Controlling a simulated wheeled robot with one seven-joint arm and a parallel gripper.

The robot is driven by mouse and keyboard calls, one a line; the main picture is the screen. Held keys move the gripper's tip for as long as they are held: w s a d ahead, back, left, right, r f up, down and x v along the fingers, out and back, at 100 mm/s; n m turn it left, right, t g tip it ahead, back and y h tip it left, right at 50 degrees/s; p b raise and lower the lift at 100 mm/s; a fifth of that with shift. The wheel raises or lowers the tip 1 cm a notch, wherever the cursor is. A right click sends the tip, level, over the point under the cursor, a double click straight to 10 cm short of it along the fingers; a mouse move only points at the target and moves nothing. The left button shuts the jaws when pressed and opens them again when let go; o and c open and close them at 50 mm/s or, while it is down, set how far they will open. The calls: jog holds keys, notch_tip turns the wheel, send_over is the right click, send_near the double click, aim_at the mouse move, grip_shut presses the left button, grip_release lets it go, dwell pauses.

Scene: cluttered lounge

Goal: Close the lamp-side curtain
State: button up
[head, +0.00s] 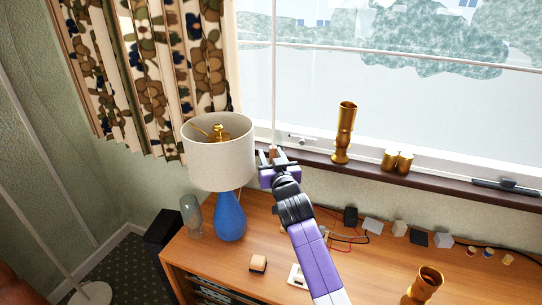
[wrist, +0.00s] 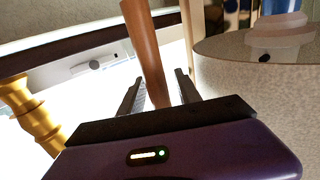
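The lamp-side curtain (head: 140,70), with brown and blue flowers on cream, hangs gathered at the left of the window, behind the lamp. The lamp (head: 230,215) has a blue base and a pale shade (head: 215,165). The shade also fills the right of the wrist view (wrist: 260,95). My gripper (head: 270,156) is just right of the shade, in front of the window sill. In the wrist view its fingers (wrist: 158,90) are apart, with a brown wooden rod-like piece (wrist: 145,45) between them. A gap shows beside the rod; I cannot tell whether it touches either finger.
A tall gold vase (head: 344,130) and gold cups (head: 397,161) stand on the dark sill (head: 325,158) to the right. The wooden cabinet (head: 270,230) below holds a glass (head: 192,215), small blocks, wires and a gold cup (head: 425,285). The shade leaves little room left of my gripper.

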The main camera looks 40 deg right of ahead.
grip_shut()
dwell(1.2)
